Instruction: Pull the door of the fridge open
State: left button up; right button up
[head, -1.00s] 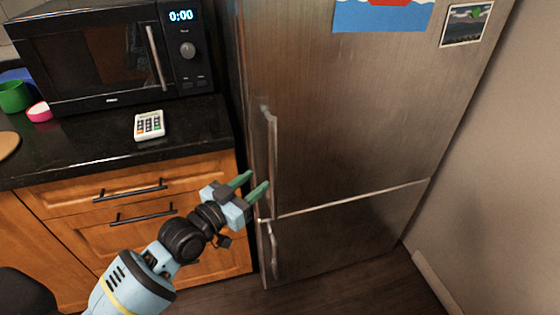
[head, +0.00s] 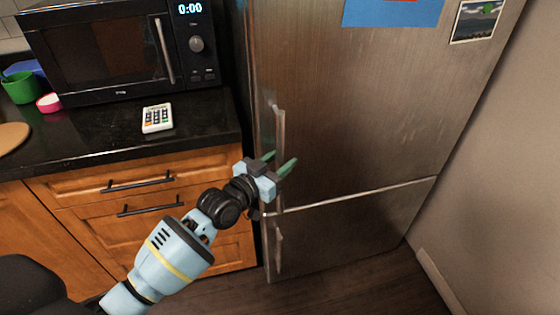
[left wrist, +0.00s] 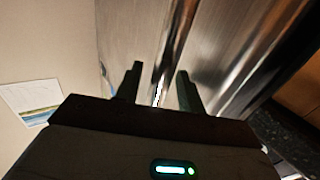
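The fridge (head: 350,110) is a tall brushed-steel unit with an upper door and a lower door, both shut. The upper door's vertical handle (head: 280,130) is on its left side; the lower door has its own handle (head: 278,245). My left gripper (head: 281,162) is at the lower part of the upper handle, its green fingers apart. In the left wrist view the two fingers (left wrist: 158,88) stand open, with a shiny strip of the handle (left wrist: 163,75) between them. I cannot tell whether they touch it. My right gripper is in neither view.
A counter with a microwave (head: 110,50), a card-reader-like device (head: 157,118) and green cup (head: 20,87) stands left of the fridge. Wooden drawers (head: 130,195) are below it. A wall (head: 500,180) is close on the right. Some dark floor shows in front.

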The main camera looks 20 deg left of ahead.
pick_arm(q)
grip_shut()
dwell(0.4)
